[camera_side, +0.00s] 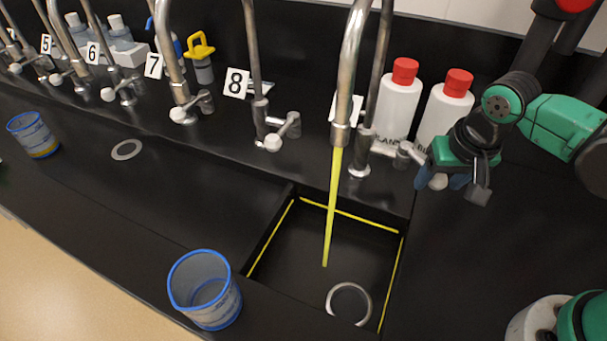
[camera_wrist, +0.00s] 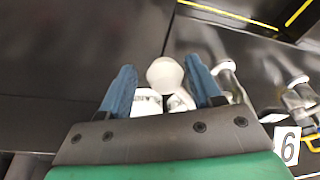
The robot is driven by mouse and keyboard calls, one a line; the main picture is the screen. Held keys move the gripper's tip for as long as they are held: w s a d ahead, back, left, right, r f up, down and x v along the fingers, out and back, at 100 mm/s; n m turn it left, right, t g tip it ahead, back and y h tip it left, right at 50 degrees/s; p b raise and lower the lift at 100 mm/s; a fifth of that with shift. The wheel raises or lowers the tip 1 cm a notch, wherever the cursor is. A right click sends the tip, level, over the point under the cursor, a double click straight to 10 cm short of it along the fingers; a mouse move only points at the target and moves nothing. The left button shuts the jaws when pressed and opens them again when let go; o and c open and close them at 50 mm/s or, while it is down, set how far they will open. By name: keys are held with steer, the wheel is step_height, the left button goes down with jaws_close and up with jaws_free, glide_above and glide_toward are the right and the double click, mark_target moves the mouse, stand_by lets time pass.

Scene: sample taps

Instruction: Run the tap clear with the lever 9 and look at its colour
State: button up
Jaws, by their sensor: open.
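A yellow stream (camera_side: 332,205) runs from the spout of the rightmost tap (camera_side: 349,75) down into the black sink basin (camera_side: 290,262), left of the ring-shaped drain (camera_side: 349,302). This tap's lever (camera_side: 403,156) reaches right toward my gripper (camera_side: 440,181). In the wrist view its white ball knob (camera_wrist: 165,76) lies between the two blue fingertips of my gripper (camera_wrist: 163,88). The fingers are open, with a visible gap on each side of the knob. The tap's number card (camera_side: 345,108) is mostly hidden behind the spout; a card in the wrist view (camera_wrist: 287,146) reads like a 6, perhaps an upside-down 9.
Two white bottles with red caps (camera_side: 398,100) stand close behind my gripper. An empty blue-rimmed beaker (camera_side: 204,290) stands left of the sink. Another beaker (camera_side: 35,136) with some amber liquid stands far left. Tap 8 (camera_side: 262,125) and other taps line the back.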

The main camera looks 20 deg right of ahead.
steer(key=w+a, duration=0.3)
steer(key=a, duration=0.3)
steer(key=v, duration=0.7)
steer(key=shift+s+d, duration=0.15)
steer(key=shift+s, duration=0.2)
stand_by(0.4)
steer(key=d+n+t+y, duration=0.1)
steer(key=d+n+t, duration=0.3)
steer(key=d, duration=0.5)
steer(key=shift+s+d+r, duration=0.15)
steer(key=shift+s+r, duration=0.1)
steer(key=shift+s, duration=0.05)
